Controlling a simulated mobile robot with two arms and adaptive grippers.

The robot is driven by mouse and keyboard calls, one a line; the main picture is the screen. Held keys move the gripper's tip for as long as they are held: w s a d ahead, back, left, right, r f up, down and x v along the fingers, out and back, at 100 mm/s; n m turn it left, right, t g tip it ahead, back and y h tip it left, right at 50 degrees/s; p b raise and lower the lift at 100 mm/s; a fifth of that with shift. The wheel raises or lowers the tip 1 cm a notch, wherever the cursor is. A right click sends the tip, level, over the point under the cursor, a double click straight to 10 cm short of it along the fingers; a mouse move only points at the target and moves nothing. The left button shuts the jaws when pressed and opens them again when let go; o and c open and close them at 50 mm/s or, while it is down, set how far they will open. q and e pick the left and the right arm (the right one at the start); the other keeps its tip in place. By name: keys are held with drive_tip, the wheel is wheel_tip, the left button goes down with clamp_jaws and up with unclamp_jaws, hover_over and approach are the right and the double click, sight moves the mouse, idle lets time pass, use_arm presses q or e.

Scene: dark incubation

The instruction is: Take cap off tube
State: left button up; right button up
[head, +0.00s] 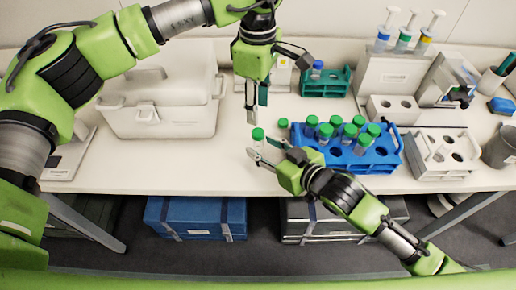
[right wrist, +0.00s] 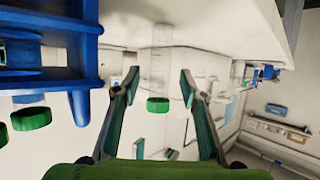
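A clear tube with a green cap (head: 258,134) is upright, cap up, left of the blue rack (head: 383,160). What supports it is unclear. My right gripper (head: 262,151) is open, its fingers at either side of the tube. In the right wrist view, where the scene appears upside down, the green cap (right wrist: 158,105) shows between the spread fingers (right wrist: 160,80), with gaps at both sides. My left gripper (head: 257,112) points down just above the cap, fingers apart and empty. The blue rack holds several green-capped tubes (head: 326,131).
A teal rack (head: 334,82) with a blue-capped tube (head: 317,67) stands behind. A white lidded box (head: 160,95) is at the left. White holders (head: 442,156) and a grey cup (head: 500,149) stand at the right.

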drive_tip(key=shift+x, duration=1.5)
clamp_jaws()
